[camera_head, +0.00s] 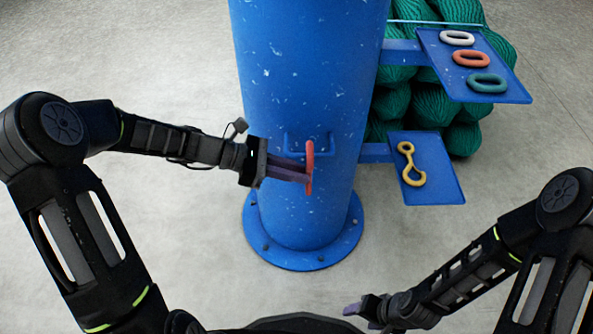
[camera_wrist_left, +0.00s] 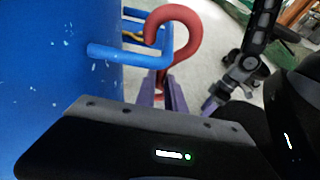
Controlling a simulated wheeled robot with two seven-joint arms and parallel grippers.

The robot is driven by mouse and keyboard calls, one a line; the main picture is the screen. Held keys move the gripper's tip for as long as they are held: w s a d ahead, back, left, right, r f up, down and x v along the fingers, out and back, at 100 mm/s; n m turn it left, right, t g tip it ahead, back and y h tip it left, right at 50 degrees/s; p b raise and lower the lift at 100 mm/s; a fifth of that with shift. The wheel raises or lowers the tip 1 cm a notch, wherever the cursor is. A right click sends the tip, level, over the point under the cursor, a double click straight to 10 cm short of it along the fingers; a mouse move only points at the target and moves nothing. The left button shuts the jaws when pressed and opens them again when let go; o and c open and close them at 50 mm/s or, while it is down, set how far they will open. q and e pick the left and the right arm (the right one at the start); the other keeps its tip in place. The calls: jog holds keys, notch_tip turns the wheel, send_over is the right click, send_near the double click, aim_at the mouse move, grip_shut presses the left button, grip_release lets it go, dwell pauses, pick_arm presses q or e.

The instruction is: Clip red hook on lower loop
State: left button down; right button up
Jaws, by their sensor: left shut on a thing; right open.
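The red hook (camera_head: 309,165) is upright at the front of the blue column (camera_head: 305,60). My left gripper (camera_head: 308,172) is shut on its lower part, and the purple fingers also show in the left wrist view (camera_wrist_left: 160,95). The blue loop (camera_wrist_left: 118,54) sticks out from the column. In the left wrist view the hook's curved top (camera_wrist_left: 187,25) arches over the loop's outer bar, with its tip on the column side; whether they touch, I cannot tell. My right gripper (camera_head: 353,309) is open and empty, low at the front, away from the column.
A blue shelf (camera_head: 432,48) at upper right carries white, orange and green rings. Green net bundles (camera_head: 465,140) stand behind. The floor left of the column is clear.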

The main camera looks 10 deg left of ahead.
pick_arm(q)
jog(key=shift+w+f, duration=0.2)
jog(key=shift+f, duration=0.4)
dwell(0.7)
dwell(0.4)
jog(key=c, duration=1.3)
grip_release()
jog(key=shift+a, duration=0.1)
jog(key=p+v, duration=0.2)
jog(key=v, duration=0.5)
jog(key=shift+s+a+r, duration=0.15)
jog(key=shift+a, duration=0.15)
